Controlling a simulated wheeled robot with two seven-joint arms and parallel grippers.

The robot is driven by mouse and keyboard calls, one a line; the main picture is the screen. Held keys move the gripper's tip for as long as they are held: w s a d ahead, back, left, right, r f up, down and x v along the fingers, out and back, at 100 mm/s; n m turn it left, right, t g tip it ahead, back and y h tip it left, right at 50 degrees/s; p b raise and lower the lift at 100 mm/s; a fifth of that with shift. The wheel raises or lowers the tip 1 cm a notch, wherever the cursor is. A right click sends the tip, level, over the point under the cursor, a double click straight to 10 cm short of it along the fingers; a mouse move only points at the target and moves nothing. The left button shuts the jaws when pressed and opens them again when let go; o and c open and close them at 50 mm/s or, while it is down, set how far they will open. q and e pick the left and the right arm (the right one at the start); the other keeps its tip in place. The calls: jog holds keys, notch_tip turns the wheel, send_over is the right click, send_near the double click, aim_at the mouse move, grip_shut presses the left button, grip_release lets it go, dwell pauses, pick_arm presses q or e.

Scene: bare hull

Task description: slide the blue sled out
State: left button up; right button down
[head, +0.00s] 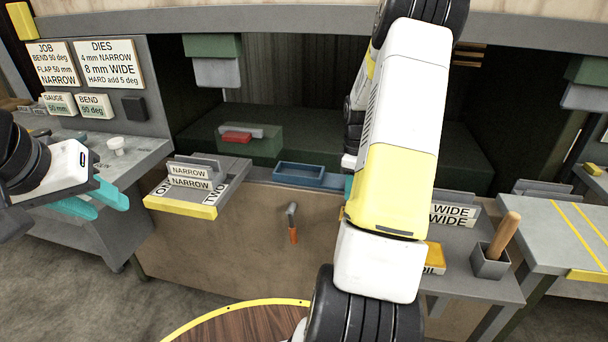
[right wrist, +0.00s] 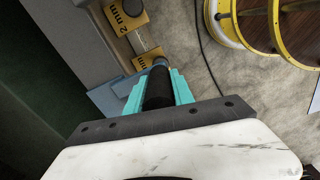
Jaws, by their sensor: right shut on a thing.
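The blue sled (head: 298,176) shows as a shallow blue tray at the front edge of the press opening in the head view; my right arm hides its right part. In the right wrist view a blue-grey surface (right wrist: 104,94) lies beside the fingers. My right gripper (right wrist: 158,90) has its teal fingers closed on both sides of a black cylindrical handle (right wrist: 158,84). How the handle joins the sled is hidden. In the head view only a sliver of teal shows behind my right arm. My left gripper (head: 94,204) is open and empty at the far left, away from the sled.
Yellow blocks marked 2 mm (right wrist: 124,16) lie near the handle. A NARROW die rack (head: 180,209) stands left of the sled; a WIDE rack (head: 455,214) and a grey holder with a wooden handle (head: 490,262) stand right. An orange-handled tool (head: 293,235) hangs on the front panel.

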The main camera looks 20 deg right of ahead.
jog(key=s+d, duration=0.2)
jog(key=d, duration=0.2)
jog(key=shift+s+d, duration=0.15)
jog(key=shift+s, duration=0.25)
jog(key=c, duration=1.1)
grip_release()
notch_tip(320, 180, up, 8)
jog(key=shift+f, duration=0.1)
